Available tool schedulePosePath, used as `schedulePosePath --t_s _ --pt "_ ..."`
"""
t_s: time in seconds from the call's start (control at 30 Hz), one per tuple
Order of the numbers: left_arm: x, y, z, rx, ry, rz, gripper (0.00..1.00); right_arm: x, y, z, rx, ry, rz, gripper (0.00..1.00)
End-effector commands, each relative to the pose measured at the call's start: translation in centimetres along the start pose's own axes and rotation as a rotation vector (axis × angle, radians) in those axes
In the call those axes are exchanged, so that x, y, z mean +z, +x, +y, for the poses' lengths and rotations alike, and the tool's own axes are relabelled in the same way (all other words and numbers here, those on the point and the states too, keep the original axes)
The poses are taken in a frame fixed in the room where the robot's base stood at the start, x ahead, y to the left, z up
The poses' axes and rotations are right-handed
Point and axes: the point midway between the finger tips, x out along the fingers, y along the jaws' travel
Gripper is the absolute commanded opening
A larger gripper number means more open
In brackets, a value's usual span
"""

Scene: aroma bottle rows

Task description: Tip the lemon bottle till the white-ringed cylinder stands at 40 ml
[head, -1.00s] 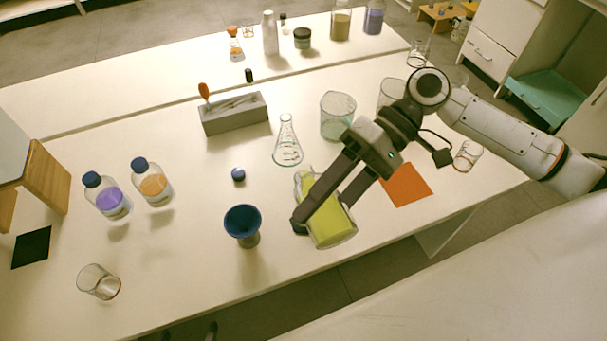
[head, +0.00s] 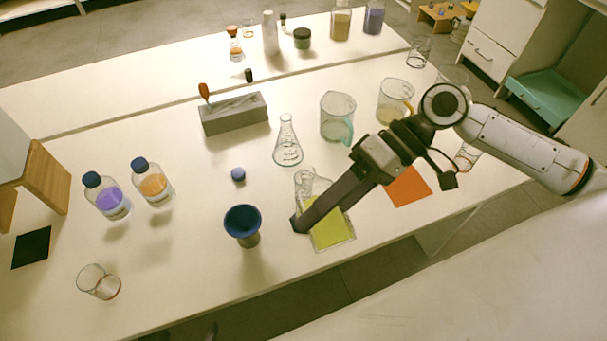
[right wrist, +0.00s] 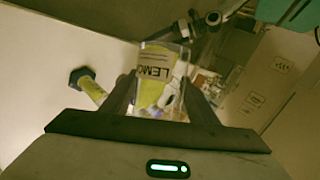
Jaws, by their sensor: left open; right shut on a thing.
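My right gripper (head: 318,215) is shut on the lemon bottle (head: 332,232), a clear vessel with yellow liquid, held near the table's front edge. In the right wrist view, the bottle (right wrist: 158,82) is between the fingers, its LEMON label upside down. A slim cylinder (right wrist: 92,90) with a dark base and yellow liquid stands beside it, partly behind a finger. In the head view, a clear cylinder top (head: 304,180) shows behind the gripper; its lower part is hidden. I cannot make out its white ring or graduations. My left gripper is not in view.
A blue funnel-topped vessel (head: 242,226) stands left of the gripper, and a conical flask (head: 287,145) behind it. Beakers (head: 337,118) stand farther back, and an orange mat (head: 408,188) lies right. Purple (head: 108,200) and orange (head: 153,186) bottles stand left.

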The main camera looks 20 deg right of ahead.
Motion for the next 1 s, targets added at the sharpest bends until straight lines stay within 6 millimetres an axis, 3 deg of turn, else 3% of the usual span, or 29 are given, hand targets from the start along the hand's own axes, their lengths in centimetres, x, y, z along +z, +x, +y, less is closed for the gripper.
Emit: schedulePosePath --t_s 0.17,0.5,0.83,1.0 --pt "0.0 0.0 0.0 0.0 0.0 0.0 0.76 -0.1 -0.1 -0.1 0.004 -0.016 0.012 0.2" --pt "0.8 0.8 -0.1 0.0 0.0 0.0 0.76 -1.3 -0.5 -0.1 0.112 -0.366 0.257 0.2" --pt "0.8 0.8 -0.1 0.0 0.0 0.0 0.76 -1.6 -0.7 -0.3 0.122 -0.399 0.281 0.2" --pt "1.8 1.8 -0.2 0.0 0.0 0.0 0.76 -1.0 0.2 0.7 0.138 -0.451 0.318 0.2"
